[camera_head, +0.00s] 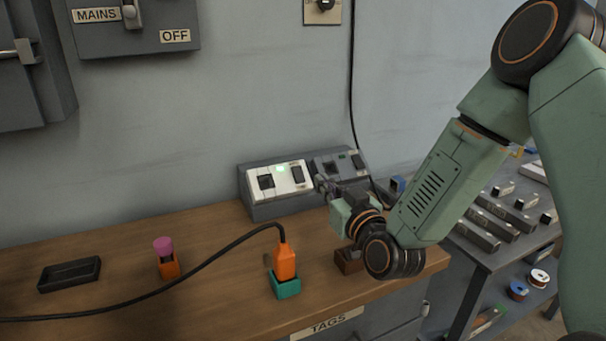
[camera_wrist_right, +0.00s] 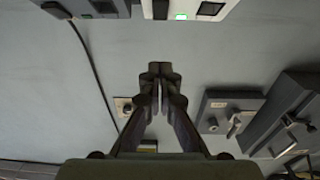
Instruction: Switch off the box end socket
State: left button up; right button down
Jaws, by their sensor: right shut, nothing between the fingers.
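A grey socket box (camera_head: 262,211) stands on the bench against the wall. Its left plate is white (camera_head: 281,190), with a black outlet, a bright green light and a dark rocker switch (camera_head: 297,174). Its right plate is dark grey (camera_head: 326,163), with a dimmer green mark and a dark switch (camera_head: 357,161). I cannot tell which one is the box end socket. My right gripper (camera_head: 322,186) is shut and empty, just in front of the box near where the plates meet. In the right wrist view the shut fingers (camera_wrist_right: 160,72) appear apart from the white plate (camera_wrist_right: 190,6). My left gripper is not in view.
An orange plug (camera_head: 285,262) on a black cable sits in a teal holder (camera_head: 286,288) on the bench. A brown block (camera_head: 347,262) is below my right wrist. A black cable hangs behind the box. A MAINS box (camera_head: 133,27) hangs on the wall.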

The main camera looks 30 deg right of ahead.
jog(key=b, duration=0.2)
send_near(296, 166)
notch_tip(296, 166, up, 3)
jog(key=w, duration=0.3)
jog(key=w+f, duration=0.1)
jog(key=w+f+b, duration=0.1)
jog(key=w, duration=0.1)
jog(key=shift+d+f, duration=0.2)
jog(key=shift+f, duration=0.2)
jog(key=shift+r, duration=0.1)
jog(key=shift+s+a, duration=0.1)
jog(key=shift+w, duration=0.3)
jog(key=shift+p, duration=0.3)
